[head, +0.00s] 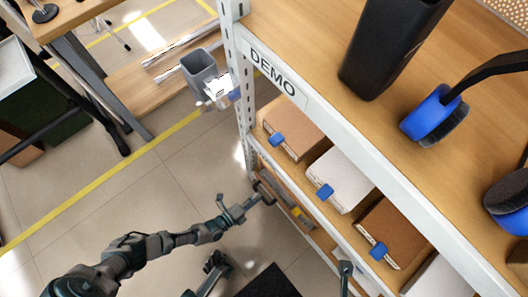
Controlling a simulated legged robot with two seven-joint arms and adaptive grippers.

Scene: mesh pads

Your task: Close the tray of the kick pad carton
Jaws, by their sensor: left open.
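Cartons with blue tabs stand in a row on the shelf below the top board: a brown carton (298,128), a white carton (342,176) and another brown carton (396,230). I cannot tell which is the kick pad carton. Lower down, a dark tray-like front with a yellow tab (296,211) shows, partly hidden by the shelf above. My left gripper (243,203) is open and empty, just left of the rack at that lower level. I cannot tell whether it touches anything. A grey part (345,272) at the bottom edge may be my right gripper; its fingers are unclear.
The white rack post (236,70) and the top board's edge with a DEMO label (272,72) stand above my left gripper.

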